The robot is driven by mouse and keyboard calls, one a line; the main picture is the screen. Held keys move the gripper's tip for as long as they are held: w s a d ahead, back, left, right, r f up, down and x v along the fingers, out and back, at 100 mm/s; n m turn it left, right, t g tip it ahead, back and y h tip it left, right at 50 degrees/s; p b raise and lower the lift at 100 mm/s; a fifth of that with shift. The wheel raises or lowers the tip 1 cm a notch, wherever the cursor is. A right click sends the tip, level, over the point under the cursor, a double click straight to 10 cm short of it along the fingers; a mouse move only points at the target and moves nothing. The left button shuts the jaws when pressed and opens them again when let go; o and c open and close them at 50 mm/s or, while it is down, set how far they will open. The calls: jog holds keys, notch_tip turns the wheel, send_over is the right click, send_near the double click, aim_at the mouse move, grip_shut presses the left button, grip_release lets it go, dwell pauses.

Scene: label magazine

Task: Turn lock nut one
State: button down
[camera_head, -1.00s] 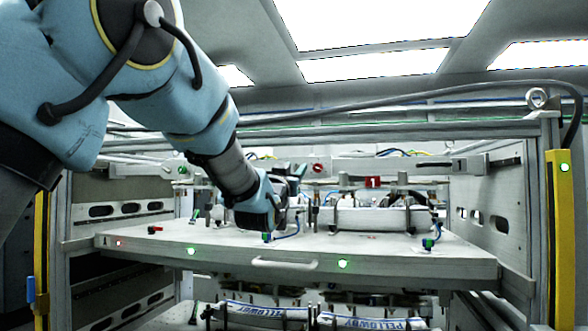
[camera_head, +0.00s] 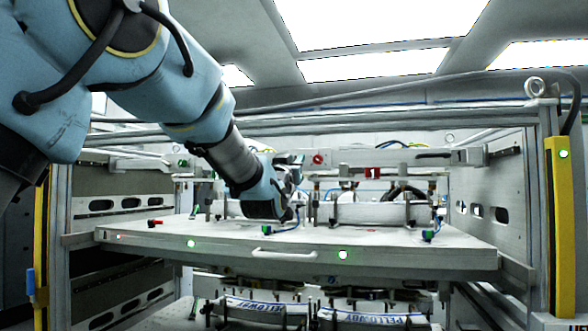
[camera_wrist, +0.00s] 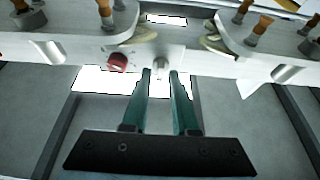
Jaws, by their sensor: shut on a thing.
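In the wrist view, my gripper (camera_wrist: 160,74) has its two teal fingers around a small metal nut (camera_wrist: 161,67) on the face of a pale crossbar. I take this to be lock nut one; its tip shows between the fingertips, the rest is hidden by them. A red knob (camera_wrist: 117,61) sits on the bar just left of it. In the head view, my gripper (camera_head: 293,178) reaches from the left to the crossbar (camera_head: 420,157) above the tray, and the nut cannot be made out. The red knob (camera_head: 318,159) shows to the right of my gripper.
A red plate marked 1 (camera_head: 371,173) is at the bar's middle. Below is a grey tray (camera_head: 400,252) with a front handle (camera_head: 284,256), green lights and a white roll (camera_head: 370,214). Yellow posts (camera_head: 562,230) flank the rack. More labelled rolls (camera_head: 255,310) lie beneath.

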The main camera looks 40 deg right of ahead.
jog(key=c, duration=1)
grip_release()
jog(key=shift+o, duration=0.2)
jog(key=b+v, duration=0.4)
jog(key=v, duration=0.7)
jog(key=shift+r, duration=0.15)
